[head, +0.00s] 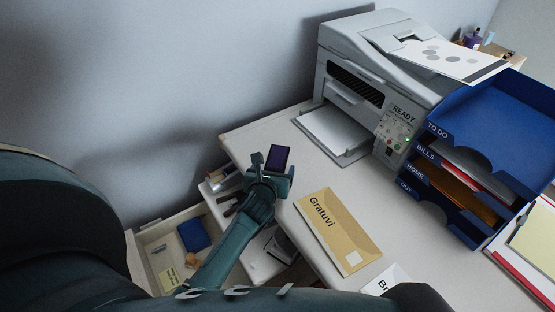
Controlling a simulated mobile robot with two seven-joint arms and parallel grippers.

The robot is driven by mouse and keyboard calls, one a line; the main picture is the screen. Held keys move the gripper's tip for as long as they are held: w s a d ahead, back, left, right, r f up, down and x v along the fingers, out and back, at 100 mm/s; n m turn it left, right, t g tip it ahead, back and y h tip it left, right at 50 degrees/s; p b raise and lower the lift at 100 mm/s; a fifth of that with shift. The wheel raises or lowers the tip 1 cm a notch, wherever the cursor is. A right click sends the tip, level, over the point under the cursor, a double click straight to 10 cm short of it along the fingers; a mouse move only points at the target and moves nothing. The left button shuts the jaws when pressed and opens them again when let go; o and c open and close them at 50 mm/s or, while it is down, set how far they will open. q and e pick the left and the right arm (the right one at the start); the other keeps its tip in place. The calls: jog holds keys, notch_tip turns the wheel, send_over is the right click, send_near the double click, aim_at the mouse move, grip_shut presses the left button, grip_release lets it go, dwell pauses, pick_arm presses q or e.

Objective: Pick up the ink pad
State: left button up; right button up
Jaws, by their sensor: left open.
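The ink pad (278,157) looks like a small dark case with a purple face. It is near the table's left edge, in front of the printer. My left gripper (271,165) is at the pad, with its open fingers on the near side and to either side of it. The gripper hides the pad's lower part, and I cannot tell whether the fingers touch it. My right gripper is not in view.
A printer (365,75) stands behind, with blue letter trays (465,195) to its right. A tan envelope (338,232) lies to the right of my gripper. Open drawers (150,240) holding small items are below left. The table between pad and printer is clear.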

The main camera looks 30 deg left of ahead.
pick_arm(q)
jog(key=shift+w+a+f, duration=0.2)
jog(key=shift+w+f, duration=0.1)
jog(key=shift+w, duration=0.3)
jog(key=shift+c, duration=0.5)
jog(key=c, duration=1)
